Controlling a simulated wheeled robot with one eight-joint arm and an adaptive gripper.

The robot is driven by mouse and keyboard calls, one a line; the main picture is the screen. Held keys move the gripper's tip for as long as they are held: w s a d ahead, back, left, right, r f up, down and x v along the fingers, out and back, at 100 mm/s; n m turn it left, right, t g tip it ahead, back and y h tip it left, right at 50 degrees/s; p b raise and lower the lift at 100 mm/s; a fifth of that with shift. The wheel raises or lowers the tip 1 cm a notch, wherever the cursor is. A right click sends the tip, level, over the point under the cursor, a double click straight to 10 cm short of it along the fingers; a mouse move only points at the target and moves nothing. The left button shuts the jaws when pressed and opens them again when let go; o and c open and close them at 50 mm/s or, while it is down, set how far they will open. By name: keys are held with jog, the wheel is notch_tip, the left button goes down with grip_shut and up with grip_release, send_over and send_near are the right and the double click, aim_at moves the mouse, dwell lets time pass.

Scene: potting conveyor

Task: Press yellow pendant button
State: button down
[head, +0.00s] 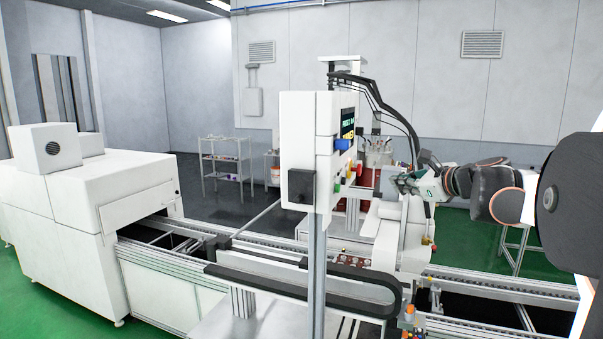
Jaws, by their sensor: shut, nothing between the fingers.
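A white control pendant box (308,140) stands on a grey post and is seen from its side, its front face turned to the right. A yellow button (351,177) sticks out low on that face. Beside it are a red button (358,169) and a green button (337,187). A blue knob (342,144) sits higher, under a small dark screen (347,122). My gripper (394,177) reaches in from the right, shut and empty, with its tips toward the buttons. It appears apart from the yellow button, though the depth between them is hard to judge.
A conveyor (270,243) runs across the scene behind the post, into a white tunnel machine (90,205) at left. A black cable chain (300,283) lies low in front. White machinery (398,235) stands below my gripper. A shelf cart (225,165) is far back.

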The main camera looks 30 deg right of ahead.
jog(key=shift+w, duration=0.1)
jog(key=w+a, duration=0.5)
jog(key=w, duration=0.1)
jog(key=shift+w+a, duration=0.3)
jog(key=shift+a, duration=0.1)
dwell(1.5)
jog(key=shift+w+a, duration=0.3)
jog(key=shift+w+a, duration=0.25)
jog(key=shift+w, duration=0.1)
dwell(0.8)
dwell(0.4)
jog(key=shift+s+d, duration=0.55)
jog(key=shift+s, duration=0.15)
jog(key=shift+s+d, duration=1.6)
jog(key=shift+s, duration=0.3)
